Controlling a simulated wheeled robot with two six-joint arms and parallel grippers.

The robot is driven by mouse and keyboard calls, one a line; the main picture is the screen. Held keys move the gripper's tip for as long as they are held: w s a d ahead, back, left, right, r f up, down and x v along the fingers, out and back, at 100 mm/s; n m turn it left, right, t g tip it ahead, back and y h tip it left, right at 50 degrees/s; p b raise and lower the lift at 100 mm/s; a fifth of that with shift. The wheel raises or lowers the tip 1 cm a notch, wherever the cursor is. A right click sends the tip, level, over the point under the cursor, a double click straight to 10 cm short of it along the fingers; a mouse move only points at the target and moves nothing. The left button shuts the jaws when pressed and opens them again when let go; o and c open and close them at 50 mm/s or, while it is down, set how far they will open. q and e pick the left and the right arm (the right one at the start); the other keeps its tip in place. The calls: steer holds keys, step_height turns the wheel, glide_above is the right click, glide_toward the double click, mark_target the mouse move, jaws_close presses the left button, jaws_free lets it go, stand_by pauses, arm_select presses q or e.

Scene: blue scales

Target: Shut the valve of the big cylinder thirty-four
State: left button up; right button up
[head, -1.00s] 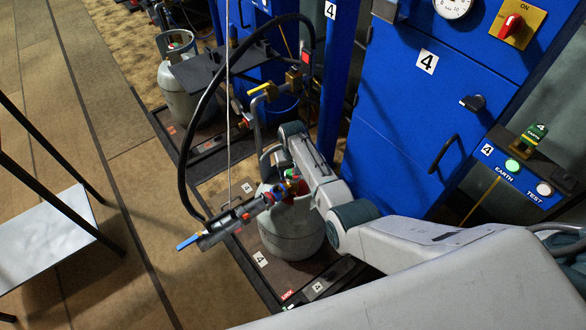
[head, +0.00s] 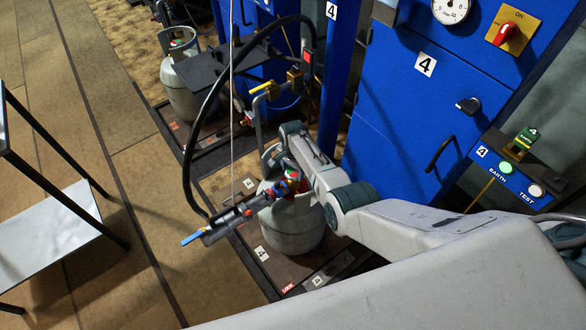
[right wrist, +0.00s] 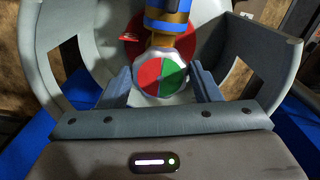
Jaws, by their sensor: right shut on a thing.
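A grey gas cylinder (head: 292,238) stands upright on the scale marked 4 in the head view. I cannot read a number on the cylinder. Its valve knob, half red and half green, shows in the right wrist view (right wrist: 162,77). My right gripper (right wrist: 161,86) is shut on this knob, one finger on each side. In the head view the right wrist covers part of the cylinder's top. A filling head with a blue lever (head: 192,238) is at the valve, on a black hose (head: 188,150). My left gripper is not in view.
A blue cabinet marked 4 (head: 400,120) stands behind on the right. A yellow-handled valve (head: 265,89) sits on the pipe behind the cylinder. Another grey cylinder (head: 187,90) stands on a farther scale. A small table (head: 45,225) is at the left; floor between is clear.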

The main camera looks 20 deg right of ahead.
steer(key=m, duration=0.4)
steer(key=shift+w+m, duration=0.1)
steer(key=shift+m, duration=0.3)
steer(key=m, duration=0.4)
steer(key=shift+m+p, duration=0.3)
steer(key=shift+p, duration=0.05)
steer(key=m, duration=0.4)
steer(key=shift+w, duration=0.1)
steer(key=shift+d+m, duration=0.1)
steer(key=shift+m, duration=2.2)
steer(key=o, duration=1)
